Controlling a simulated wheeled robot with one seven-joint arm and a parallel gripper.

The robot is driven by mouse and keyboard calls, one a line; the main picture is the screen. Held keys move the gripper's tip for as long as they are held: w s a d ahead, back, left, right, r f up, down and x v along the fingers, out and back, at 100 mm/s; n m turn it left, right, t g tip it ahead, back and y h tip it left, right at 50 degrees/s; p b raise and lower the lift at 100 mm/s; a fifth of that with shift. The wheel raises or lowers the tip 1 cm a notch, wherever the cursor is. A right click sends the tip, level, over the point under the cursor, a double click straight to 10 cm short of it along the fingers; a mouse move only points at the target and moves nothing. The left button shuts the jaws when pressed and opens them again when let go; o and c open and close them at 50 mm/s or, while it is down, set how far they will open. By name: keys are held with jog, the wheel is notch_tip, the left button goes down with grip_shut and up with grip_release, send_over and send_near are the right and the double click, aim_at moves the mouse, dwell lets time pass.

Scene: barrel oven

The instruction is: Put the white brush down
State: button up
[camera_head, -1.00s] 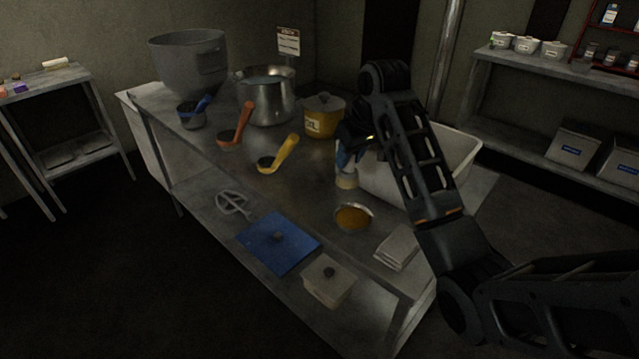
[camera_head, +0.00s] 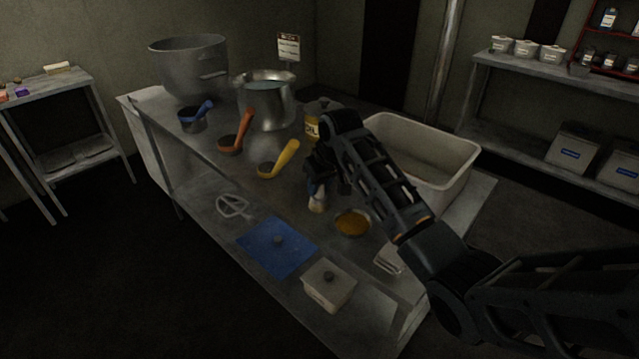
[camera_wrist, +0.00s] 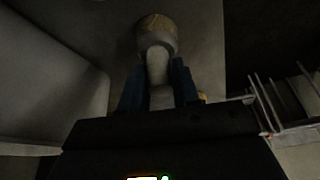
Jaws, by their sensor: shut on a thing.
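The white brush (camera_head: 317,203) hangs from my gripper (camera_head: 316,180) over the middle of the steel table (camera_head: 275,196), just left of the bowl of orange-brown contents. In the wrist view the brush (camera_wrist: 157,62) points away from me, with its tan bristle end (camera_wrist: 156,24) farthest. The blue fingers of my gripper (camera_wrist: 158,88) are closed on its pale handle from both sides. I cannot tell whether the bristles touch the tabletop.
The bowl (camera_head: 352,222) and a folded white cloth (camera_head: 389,259) lie near the brush. A yellow ladle (camera_head: 285,158), orange ladle (camera_head: 236,135) and steel pot (camera_head: 266,103) stand left. A large white bin (camera_head: 425,160) is right. My arm partly hides the yellow oil pot (camera_head: 312,127).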

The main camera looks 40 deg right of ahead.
jog(key=o, duration=0.9)
jog(key=shift+f, duration=0.1)
jog(key=shift+o, duration=0.2)
jog(key=v, duration=1.2)
